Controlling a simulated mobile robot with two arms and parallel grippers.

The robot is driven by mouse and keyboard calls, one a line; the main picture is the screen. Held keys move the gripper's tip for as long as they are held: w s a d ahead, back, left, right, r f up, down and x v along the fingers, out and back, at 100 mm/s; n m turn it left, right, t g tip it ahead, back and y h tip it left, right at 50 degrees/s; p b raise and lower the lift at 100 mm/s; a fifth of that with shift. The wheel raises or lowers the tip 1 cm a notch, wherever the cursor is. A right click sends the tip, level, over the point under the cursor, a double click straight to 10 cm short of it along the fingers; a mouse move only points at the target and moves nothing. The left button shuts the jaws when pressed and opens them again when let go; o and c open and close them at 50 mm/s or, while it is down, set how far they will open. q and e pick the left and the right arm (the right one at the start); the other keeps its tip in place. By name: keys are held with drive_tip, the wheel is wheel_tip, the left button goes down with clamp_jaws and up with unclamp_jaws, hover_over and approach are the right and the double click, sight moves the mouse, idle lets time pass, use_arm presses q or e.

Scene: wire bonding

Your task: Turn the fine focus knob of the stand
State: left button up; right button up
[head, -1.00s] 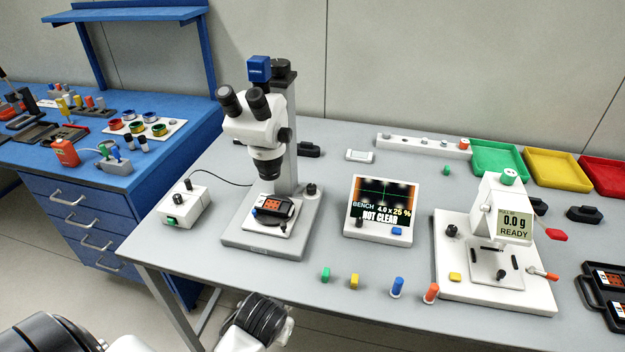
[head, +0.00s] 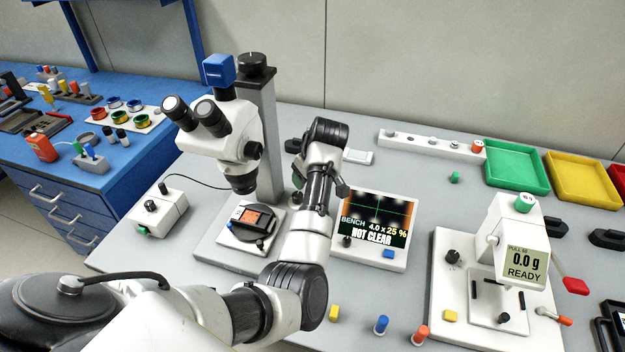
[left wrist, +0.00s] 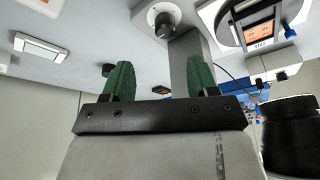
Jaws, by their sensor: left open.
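In the left wrist view, the knob (left wrist: 163,21) shows near the top, beside the column (left wrist: 190,62). My left gripper (left wrist: 160,78) is open and empty, its green-padded fingers apart from the knob. Its fingertips are hard to make out in the head view. My right gripper is not in view.
A display (head: 376,222) reading "NOT CLEAR" and "25 %" stands close right of my left arm. A chip holder (head: 252,220) lies under the lens. A white control box (head: 157,211) is on the left, and a pull tester (head: 500,260) is on the right.

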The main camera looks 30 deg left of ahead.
use_arm(q)
drive_tip(key=f, duration=0.1)
drive_tip(key=a+f, duration=0.1)
drive_tip(key=f, duration=0.1)
drive_tip(key=a+f, duration=0.1)
drive_tip(key=shift+s+f, duration=0.15)
drive_tip(key=shift+s, duration=0.15)
drive_tip(key=x, duration=0.5)
drive_tip(key=shift+w, duration=0.2)
drive_tip(key=shift+c, duration=0.8)
drive_tip(key=c, duration=0.5)
drive_tip(key=shift+c, duration=1.2)
drive_tip(key=shift+p, duration=0.3)
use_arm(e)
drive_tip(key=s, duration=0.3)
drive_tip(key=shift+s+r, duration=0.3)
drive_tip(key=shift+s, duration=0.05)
